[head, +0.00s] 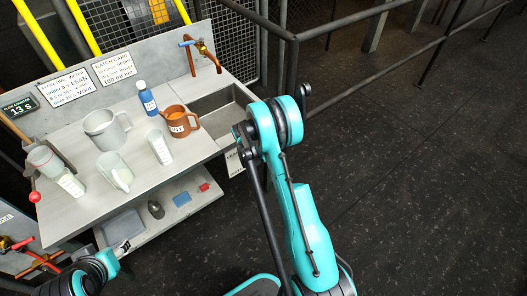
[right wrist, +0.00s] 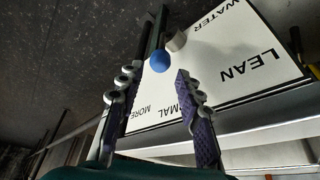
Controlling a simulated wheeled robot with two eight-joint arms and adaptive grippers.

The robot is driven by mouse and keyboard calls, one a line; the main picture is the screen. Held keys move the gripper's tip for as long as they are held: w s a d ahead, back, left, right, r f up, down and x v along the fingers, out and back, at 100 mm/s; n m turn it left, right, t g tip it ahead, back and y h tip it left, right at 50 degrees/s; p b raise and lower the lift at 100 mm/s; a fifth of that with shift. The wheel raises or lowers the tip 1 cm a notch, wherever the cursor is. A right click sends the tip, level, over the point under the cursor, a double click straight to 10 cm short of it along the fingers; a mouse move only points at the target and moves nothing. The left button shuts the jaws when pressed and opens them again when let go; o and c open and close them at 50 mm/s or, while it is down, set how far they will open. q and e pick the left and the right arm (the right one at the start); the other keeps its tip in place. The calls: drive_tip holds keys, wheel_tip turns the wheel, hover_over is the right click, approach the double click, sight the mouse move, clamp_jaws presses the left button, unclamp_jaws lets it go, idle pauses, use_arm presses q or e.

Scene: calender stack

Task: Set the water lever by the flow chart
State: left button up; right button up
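A white flow chart (head: 64,86) on the bench's back panel lists LEAN, a middle line too small to read surely, and MORE. A dark display (head: 19,107) beside it reads 13 s. The water plate (right wrist: 268,35) carries WATER, LEAN, a partly hidden "MAL" and MORE; its edge also shows below the sink (head: 236,163). A blue ball knob (right wrist: 160,62) and a small pale knob (right wrist: 176,41) stand before the plate. My right gripper (right wrist: 153,82) is open, the blue ball just beyond and between its fingertips. My left gripper (head: 122,248) is low at left, its fingers unclear.
The bench (head: 190,150) holds a grey jug (head: 103,130), a brown mug (head: 180,122), a blue bottle (head: 147,99) and several measuring cups. A sink (head: 215,112) is at its right end. A metal railing (head: 380,20) runs behind. The floor to the right is clear.

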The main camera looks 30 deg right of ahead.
drive_tip(key=b+x, duration=0.3)
drive_tip(key=x, duration=0.4)
drive_tip(key=shift+d+f, duration=0.1)
drive_tip(key=shift+f, duration=0.2)
clamp_jaws()
